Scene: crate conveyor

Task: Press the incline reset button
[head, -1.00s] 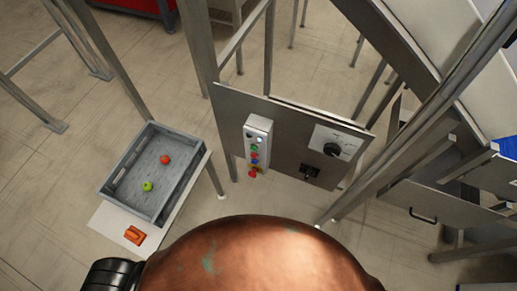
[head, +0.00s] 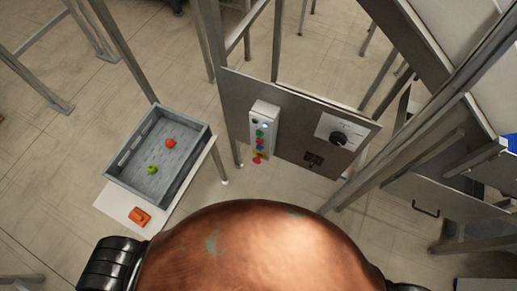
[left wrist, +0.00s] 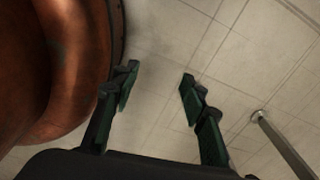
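A pale control box (head: 263,129) is mounted on a grey metal panel (head: 290,125). It carries a column of small coloured buttons, white, green, blue and red among them, with a red knob (head: 257,160) at its lower end. The labels are too small to read, so I cannot tell which one is the incline reset button. My left gripper (left wrist: 158,82) is open and empty in the left wrist view, above bare floor and beside my copper-coloured body. It is outside the head view, apart from the panel. My right gripper is not in view.
A grey crate (head: 118,168) holding a red fruit (head: 170,143) and a green fruit (head: 152,169) stands on a white stand with an orange object (head: 139,217). A black dial (head: 338,139) sits on the panel's right side. Metal posts frame the panel. Floor before it is clear.

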